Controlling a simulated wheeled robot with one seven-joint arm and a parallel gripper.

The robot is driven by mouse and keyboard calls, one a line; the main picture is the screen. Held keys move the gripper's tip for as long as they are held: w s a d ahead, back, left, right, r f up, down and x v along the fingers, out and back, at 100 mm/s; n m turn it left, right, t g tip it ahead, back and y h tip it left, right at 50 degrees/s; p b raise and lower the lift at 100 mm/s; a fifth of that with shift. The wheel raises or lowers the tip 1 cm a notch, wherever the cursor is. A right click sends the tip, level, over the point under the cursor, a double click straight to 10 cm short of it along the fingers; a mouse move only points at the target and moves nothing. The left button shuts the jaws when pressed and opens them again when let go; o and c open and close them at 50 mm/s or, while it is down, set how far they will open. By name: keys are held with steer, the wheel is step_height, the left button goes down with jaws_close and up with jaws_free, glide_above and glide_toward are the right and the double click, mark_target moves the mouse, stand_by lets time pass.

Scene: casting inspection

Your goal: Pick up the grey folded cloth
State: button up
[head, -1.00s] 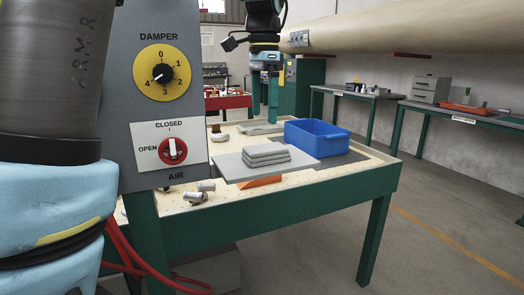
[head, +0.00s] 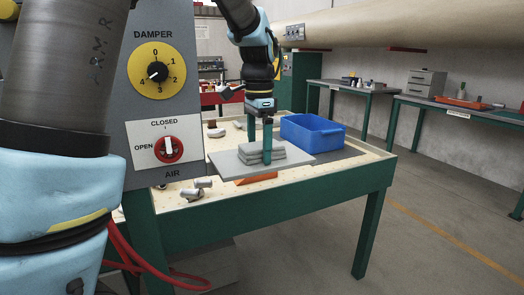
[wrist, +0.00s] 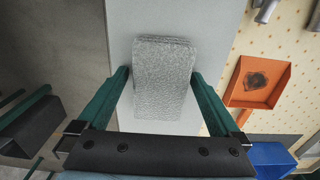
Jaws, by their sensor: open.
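The grey folded cloth (head: 281,155) is a neat stack of layers on a flat grey board (head: 228,168) at the table's near side. My gripper (head: 260,150) points down over it, with its green fingers open and one finger in front of the stack. In the wrist view the cloth (wrist: 163,95) lies between the two spread fingers of the gripper (wrist: 161,75), one on either side. Small gaps seem to show between the fingers and the cloth. The cloth still rests on the board.
A blue bin (head: 318,138) stands behind and right of the cloth. An orange tray (wrist: 258,82) is beside the board in the wrist view. Metal cylinders (head: 200,186) lie at the table's front left. A grey control panel (head: 160,110) stands at left.

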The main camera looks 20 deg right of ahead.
mark_target(259, 145)
steer(key=c, duration=1.2)
step_height(259, 145, up, 10)
steer(key=shift+r+b, duration=0.1)
steer(key=shift+b, duration=0.3)
